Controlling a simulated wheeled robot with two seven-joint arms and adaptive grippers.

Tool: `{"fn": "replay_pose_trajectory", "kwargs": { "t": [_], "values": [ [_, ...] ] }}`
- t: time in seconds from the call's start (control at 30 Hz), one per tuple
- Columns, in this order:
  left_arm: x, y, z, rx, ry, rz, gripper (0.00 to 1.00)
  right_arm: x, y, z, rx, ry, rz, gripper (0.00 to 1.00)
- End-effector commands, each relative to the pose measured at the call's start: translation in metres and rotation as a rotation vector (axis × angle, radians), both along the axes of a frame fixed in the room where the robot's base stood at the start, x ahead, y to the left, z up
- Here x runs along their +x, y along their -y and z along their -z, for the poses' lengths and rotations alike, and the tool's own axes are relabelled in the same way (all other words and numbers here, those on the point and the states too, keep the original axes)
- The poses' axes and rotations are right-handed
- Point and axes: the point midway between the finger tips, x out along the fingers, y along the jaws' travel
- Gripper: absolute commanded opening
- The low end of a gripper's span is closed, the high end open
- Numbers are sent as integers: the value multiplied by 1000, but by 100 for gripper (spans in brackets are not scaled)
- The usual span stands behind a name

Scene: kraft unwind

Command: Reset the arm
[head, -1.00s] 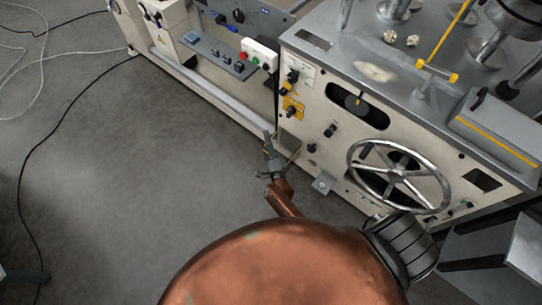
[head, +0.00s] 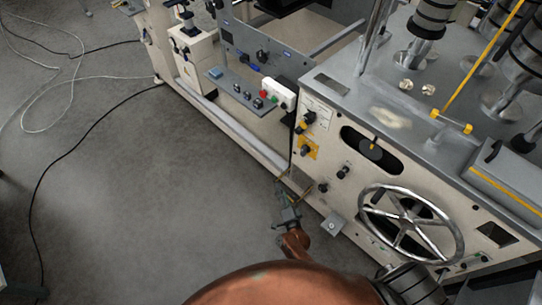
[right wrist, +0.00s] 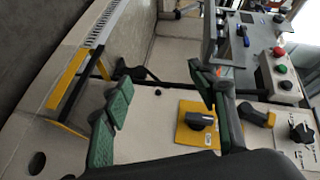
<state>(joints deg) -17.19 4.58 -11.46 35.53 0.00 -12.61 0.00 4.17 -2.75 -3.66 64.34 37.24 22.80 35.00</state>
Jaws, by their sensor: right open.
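Behind the fingers show the machine's cream panel and a yellow plate with a black knob (right wrist: 201,120). No contact between the fingers and the machine can be made out. My left gripper is not in view.
A large spoked handwheel (head: 411,224) and a small metal bracket (head: 333,225) stick out right of my right gripper. A control panel with red and green buttons (head: 278,93) is above. The grey floor (head: 150,190) at left is open, with loose cables (head: 62,165).

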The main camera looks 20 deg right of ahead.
Motion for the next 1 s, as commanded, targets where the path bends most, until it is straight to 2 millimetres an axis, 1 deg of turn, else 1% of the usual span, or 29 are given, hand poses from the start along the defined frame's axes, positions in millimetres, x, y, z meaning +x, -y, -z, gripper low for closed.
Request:
{"fn": "replay_pose_trajectory", "kwargs": {
  "t": [0.17, 0.27, 0.37, 0.43, 0.47, 0.5, 0.57, 0.6, 0.67, 0.7, 0.77, 0.8, 0.87, 0.9, 0.97, 1.0],
  "values": [
    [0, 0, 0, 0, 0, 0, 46, 0, 0, 0, 0, 0, 0, 53],
    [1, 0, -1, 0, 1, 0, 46, -6, 0, 7, -18, -23, -12, 53],
    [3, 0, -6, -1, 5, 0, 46, -30, -2, 33, -89, -105, -62, 53],
    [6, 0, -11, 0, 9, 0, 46, -58, -3, 60, -169, -196, -124, 53],
    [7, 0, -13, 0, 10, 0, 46, -73, -4, 74, -206, -240, -155, 53],
    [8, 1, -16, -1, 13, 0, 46, -95, -5, 92, -258, -302, -201, 53],
    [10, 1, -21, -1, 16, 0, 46, -129, -5, 119, -336, -396, -273, 53],
    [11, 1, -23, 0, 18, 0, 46, -154, -4, 135, -386, -456, -323, 53],
    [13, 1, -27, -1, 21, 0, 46, -192, -2, 159, -454, -543, -398, 53],
    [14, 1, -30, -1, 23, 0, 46, -217, -1, 172, -497, -598, -448, 53],
    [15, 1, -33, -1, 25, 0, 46, -257, 3, 191, -557, -681, -525, 53],
    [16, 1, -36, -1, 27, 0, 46, -285, 5, 202, -594, -734, -578, 53],
    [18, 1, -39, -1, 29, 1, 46, -326, 11, 217, -649, -811, -659, 53],
    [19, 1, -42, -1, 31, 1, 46, -354, 14, 225, -682, -861, -712, 53],
    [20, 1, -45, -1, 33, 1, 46, -396, 20, 235, -729, -933, -795, 53],
    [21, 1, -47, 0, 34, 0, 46, -424, 25, 240, -756, -979, -849, 53]
  ]
}}
